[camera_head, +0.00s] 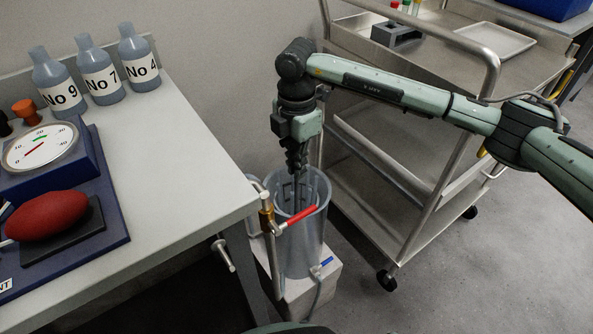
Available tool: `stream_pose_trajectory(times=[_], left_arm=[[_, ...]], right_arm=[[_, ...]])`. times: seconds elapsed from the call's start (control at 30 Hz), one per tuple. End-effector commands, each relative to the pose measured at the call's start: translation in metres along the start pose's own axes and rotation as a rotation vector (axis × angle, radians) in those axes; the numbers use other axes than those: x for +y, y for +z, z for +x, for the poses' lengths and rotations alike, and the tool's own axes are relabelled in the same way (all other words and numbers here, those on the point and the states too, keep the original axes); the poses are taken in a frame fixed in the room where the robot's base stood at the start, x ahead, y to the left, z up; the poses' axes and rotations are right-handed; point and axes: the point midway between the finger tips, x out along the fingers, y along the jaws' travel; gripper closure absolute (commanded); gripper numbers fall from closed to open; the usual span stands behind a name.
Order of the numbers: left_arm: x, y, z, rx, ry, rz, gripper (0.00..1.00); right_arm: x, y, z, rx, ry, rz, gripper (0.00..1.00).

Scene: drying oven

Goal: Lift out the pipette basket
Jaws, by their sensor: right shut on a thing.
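A tall, clear grey cylinder (308,248) stands on a pale block beside the bench. My right gripper (297,168) points straight down at its open top, with the fingers at about rim height. It is shut on a dark, slender upright part of the pipette basket (297,198), which shows inside the cylinder. The rest of the basket is hard to make out through the wall. My left gripper is not in view.
A tap with a red lever (299,215) stands close against the cylinder's front left. The bench (185,190), with bottles and a dial gauge, is to the left. A steel trolley (385,185) stands to the right. The floor at the lower right is clear.

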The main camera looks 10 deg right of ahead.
Motion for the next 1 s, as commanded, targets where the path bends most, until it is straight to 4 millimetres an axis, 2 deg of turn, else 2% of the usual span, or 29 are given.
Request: stream_pose_trajectory(times=[0.47,1.0], left_arm=[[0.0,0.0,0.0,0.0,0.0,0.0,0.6],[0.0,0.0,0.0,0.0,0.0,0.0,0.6]], right_arm=[[0.001,0.0,-0.008,-0.001,0.003,0.0,1.0],[0.001,0.0,-0.05,-0.001,0.003,0.001,1.0]])
